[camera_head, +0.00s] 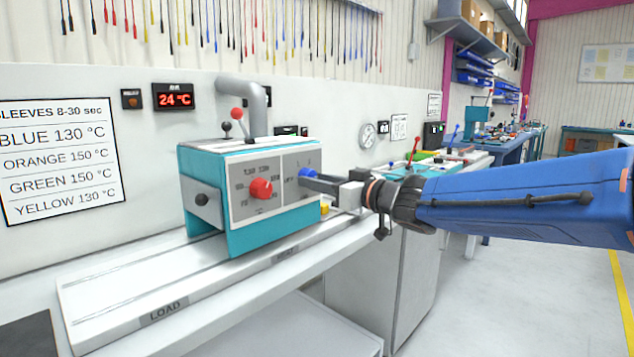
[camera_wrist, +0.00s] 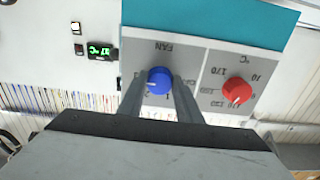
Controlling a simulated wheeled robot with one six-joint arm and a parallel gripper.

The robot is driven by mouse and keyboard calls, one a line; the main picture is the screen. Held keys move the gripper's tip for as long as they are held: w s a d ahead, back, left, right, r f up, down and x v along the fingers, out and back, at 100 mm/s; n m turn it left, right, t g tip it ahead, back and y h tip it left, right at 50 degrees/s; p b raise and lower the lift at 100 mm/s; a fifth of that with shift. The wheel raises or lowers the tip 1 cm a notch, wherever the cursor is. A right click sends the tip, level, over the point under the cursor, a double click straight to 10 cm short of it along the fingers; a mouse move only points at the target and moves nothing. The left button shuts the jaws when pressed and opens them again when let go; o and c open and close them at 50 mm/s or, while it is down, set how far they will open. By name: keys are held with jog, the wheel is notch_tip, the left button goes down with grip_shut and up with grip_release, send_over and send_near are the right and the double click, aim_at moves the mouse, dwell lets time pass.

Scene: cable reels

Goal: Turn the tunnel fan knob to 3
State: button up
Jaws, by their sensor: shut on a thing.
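The blue fan knob (camera_wrist: 159,81) sits on the grey front panel of the teal and white heat tunnel (camera_head: 207,158), under the label FAN, which appears upside down in the wrist view. In the head view the knob (camera_head: 307,173) is partly covered by my gripper. My gripper (camera_wrist: 160,88) reaches in from the right, with one finger on each side of the blue knob, and is shut on it. Small numbers are printed around the knob; I cannot read clearly which one its white mark faces. The red temperature knob (camera_head: 261,188) is beside it and also shows in the wrist view (camera_wrist: 237,91).
The tunnel stands on a white bench with rails (camera_head: 160,290) marked LOAD and HEAT. A red display (camera_head: 174,97) reads 24 °C. A sleeve temperature sign (camera_head: 58,160) hangs at the left. More workbenches stand at the back right; the floor at the right is clear.

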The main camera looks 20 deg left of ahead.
jog(key=shift+f, duration=0.15)
jog(key=o, duration=1)
jog(key=shift+o, duration=0.2)
jog(key=v, duration=1.7)
jog(key=shift+d, duration=0.25)
jog(key=shift+s, duration=0.15)
